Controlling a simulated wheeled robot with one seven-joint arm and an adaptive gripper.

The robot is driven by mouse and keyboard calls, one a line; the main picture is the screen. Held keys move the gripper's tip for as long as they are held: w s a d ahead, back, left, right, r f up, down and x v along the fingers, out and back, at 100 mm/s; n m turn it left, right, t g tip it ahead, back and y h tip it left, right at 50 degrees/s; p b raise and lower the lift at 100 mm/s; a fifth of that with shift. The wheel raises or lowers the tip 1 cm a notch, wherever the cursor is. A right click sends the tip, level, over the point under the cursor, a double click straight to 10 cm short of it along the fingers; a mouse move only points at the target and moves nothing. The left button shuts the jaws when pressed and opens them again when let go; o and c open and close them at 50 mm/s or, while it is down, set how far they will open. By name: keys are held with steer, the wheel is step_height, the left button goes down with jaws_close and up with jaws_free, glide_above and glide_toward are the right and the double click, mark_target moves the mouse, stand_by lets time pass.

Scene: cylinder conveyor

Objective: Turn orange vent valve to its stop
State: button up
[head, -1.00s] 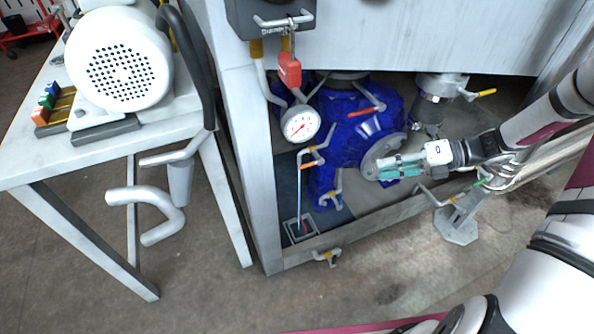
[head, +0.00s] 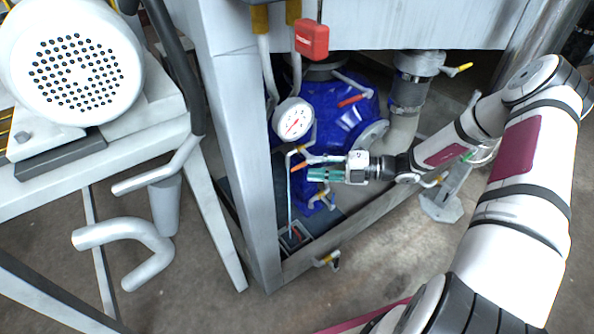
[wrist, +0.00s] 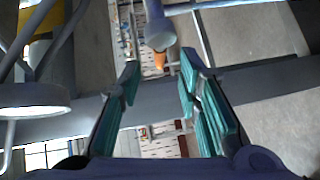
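The small orange vent valve handle (head: 300,166) sits on thin grey piping below the pressure gauge, in front of the blue pump. In the wrist view an orange tip (wrist: 160,60) shows under a grey cylindrical end, ahead of and between the finger lines. My gripper (head: 311,174) has teal finger pads and reaches in from the right. Its tips are close beside the orange handle in the head view; contact cannot be told. In the wrist view my gripper (wrist: 158,72) has its fingers apart with nothing clamped between them.
A white gauge (head: 293,118) and the blue pump (head: 335,115) are close to my gripper. A red-orange lever (head: 352,100) is above it. A steel frame post (head: 235,150) stands left, and a lower rail (head: 340,247) runs below.

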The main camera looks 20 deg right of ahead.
mark_target(298, 167)
steer(key=shift+b+x, duration=0.8)
steer(key=shift+x, duration=1.9)
steer(key=shift+c, duration=0.5)
jaws_close()
